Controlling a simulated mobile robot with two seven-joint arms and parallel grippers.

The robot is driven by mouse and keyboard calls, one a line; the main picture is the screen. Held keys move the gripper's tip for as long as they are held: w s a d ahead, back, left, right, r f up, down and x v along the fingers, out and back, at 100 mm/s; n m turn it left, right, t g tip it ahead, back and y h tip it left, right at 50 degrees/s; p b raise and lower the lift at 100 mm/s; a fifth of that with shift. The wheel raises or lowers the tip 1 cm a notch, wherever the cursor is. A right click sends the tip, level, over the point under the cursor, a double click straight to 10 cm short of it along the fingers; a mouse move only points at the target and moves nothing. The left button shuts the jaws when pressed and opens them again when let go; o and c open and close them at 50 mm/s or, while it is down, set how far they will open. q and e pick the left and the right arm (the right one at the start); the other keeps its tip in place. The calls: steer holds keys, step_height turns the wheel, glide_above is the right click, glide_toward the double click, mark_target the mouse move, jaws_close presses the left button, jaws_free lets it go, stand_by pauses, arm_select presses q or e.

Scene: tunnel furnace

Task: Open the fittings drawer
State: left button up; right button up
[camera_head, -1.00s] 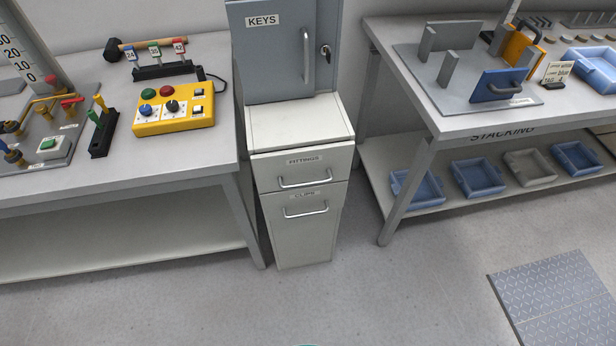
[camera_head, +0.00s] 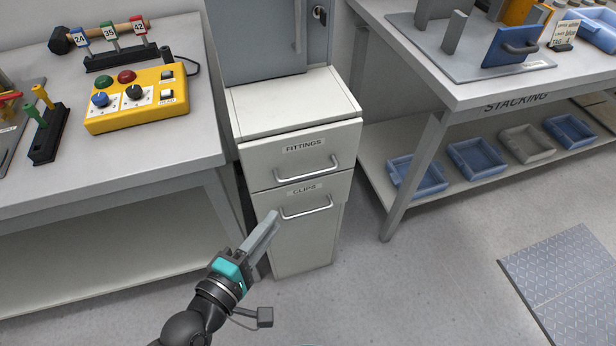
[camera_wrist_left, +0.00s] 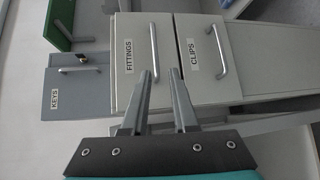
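The fittings drawer (camera_head: 287,161) is the upper drawer of a pale cabinet and looks closed, with a bar handle (camera_head: 307,172) under its label. In the left wrist view the fittings drawer (camera_wrist_left: 128,50) stands upright in the picture, its handle (camera_wrist_left: 154,49) beyond my fingertips. The clips drawer (camera_head: 285,226) is below it. My left gripper (camera_head: 270,226) is in front of the clips drawer in the head view, lower than the fittings handle and apart from it. In the left wrist view its two fingers (camera_wrist_left: 160,78) are apart with nothing between them. My right gripper is not in view.
The grey keys cabinet (camera_head: 262,45) stands above the drawers. A workbench (camera_head: 190,140) with a yellow button box (camera_head: 137,98) is at the left. The stacking bench (camera_head: 452,95) is at the right. The floor (camera_head: 420,285) in front is clear.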

mark_target(309, 174)
arm_select(q)
steer(key=b+x, duration=0.1)
steer(key=x, duration=0.3)
steer(key=b+x, duration=0.1)
steer(key=x, duration=0.4)
steer(key=r+b+x, duration=0.1)
steer(key=x, duration=0.4)
steer(key=shift+d+r, duration=0.1)
steer(key=shift+d, duration=0.1)
steer(key=shift+w+d, duration=0.3)
steer(key=shift+w, duration=0.25)
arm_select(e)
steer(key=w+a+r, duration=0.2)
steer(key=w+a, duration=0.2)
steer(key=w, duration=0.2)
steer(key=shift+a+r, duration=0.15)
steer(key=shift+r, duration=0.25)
arm_select(q)
jaws_close()
